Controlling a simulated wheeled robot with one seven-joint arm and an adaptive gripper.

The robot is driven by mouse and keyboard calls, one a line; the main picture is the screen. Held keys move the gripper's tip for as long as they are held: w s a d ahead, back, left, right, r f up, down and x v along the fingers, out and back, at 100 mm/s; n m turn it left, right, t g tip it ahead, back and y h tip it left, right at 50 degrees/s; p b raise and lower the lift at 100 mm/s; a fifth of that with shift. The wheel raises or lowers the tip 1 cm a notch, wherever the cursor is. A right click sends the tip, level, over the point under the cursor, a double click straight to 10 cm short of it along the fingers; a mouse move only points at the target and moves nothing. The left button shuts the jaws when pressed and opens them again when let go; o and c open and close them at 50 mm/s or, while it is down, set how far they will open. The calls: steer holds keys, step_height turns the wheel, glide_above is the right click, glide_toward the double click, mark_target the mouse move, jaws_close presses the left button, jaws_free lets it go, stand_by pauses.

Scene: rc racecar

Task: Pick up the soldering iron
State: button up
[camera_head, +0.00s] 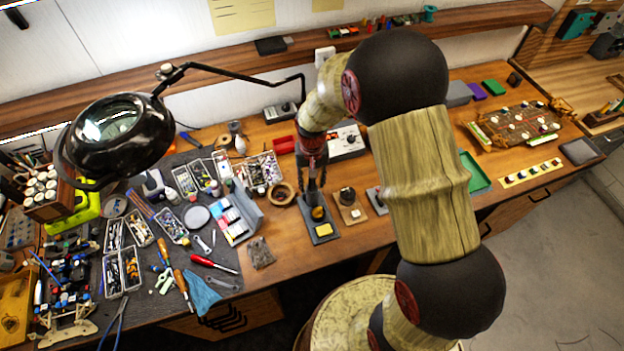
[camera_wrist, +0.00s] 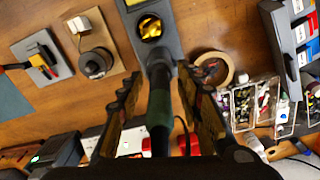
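The soldering iron (camera_wrist: 160,105), with a dark green grip, stands in its holder, its lower end at the grey stand (camera_wrist: 136,15), which has a yellow sponge and a brassy round cup. In the head view the stand (camera_head: 322,238) is near the table's front edge. My gripper (camera_wrist: 160,82) points down over the stand. Its two fingers are on either side of the iron's handle, with a visible gap on each side. In the head view my gripper (camera_head: 316,168) hides most of the iron.
A wooden block with a dark round jar (camera_head: 347,196) stands right of the stand. A round wooden ring (camera_head: 281,193) lies to its left. A grey-blue drawer box (camera_head: 240,218) and tool trays are further left. A white-fronted station (camera_head: 345,142) and red bin (camera_head: 284,145) are behind.

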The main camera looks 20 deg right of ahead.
jaws_close()
steer(key=shift+r, duration=0.15)
stand_by(0.4)
step_height(320, 180, up, 18)
steer(key=shift+f, duration=0.25)
steer(key=shift+r, duration=0.15)
stand_by(0.5)
